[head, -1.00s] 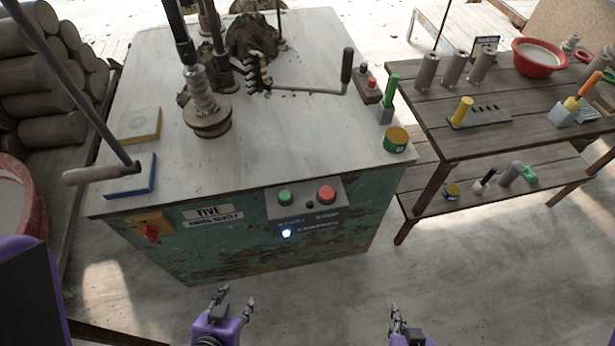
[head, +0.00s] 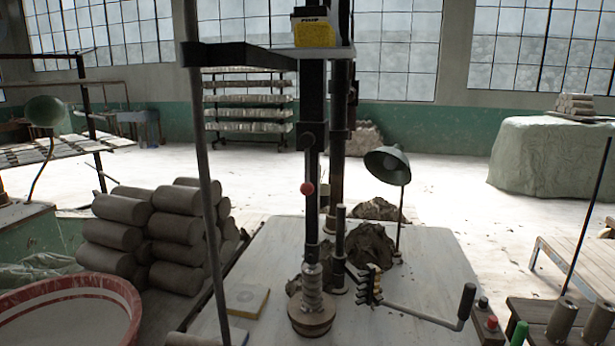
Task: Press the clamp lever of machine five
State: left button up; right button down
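The machine's pale worktop (head: 268,270) fills the lower middle of the head view; its front panel is out of view. A black upright column (head: 313,130) rises from it above a ribbed spring-like base (head: 312,285). A red ball knob (head: 307,188) shows on the column. A metal crank arm with a black handle (head: 467,300) reaches to the right over the worktop. A long thin rod (head: 204,180) stands at the left, with a grey handle (head: 205,338) at the bottom edge. I cannot tell which of these is the clamp lever. Neither gripper is in view.
Clay lumps (head: 370,245) and a green lamp (head: 387,165) are behind the column. Stacked clay cylinders (head: 160,230) and a red-rimmed basin (head: 70,290) are at the left. A yellow box (head: 314,32) sits on a shelf above. A wooden table with cylinders (head: 563,320) is at the right.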

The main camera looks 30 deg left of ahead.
aim_at(308, 140)
jog(key=u, duration=1.7)
jog(key=k+l, duration=0.45)
jog(key=k, duration=0.15)
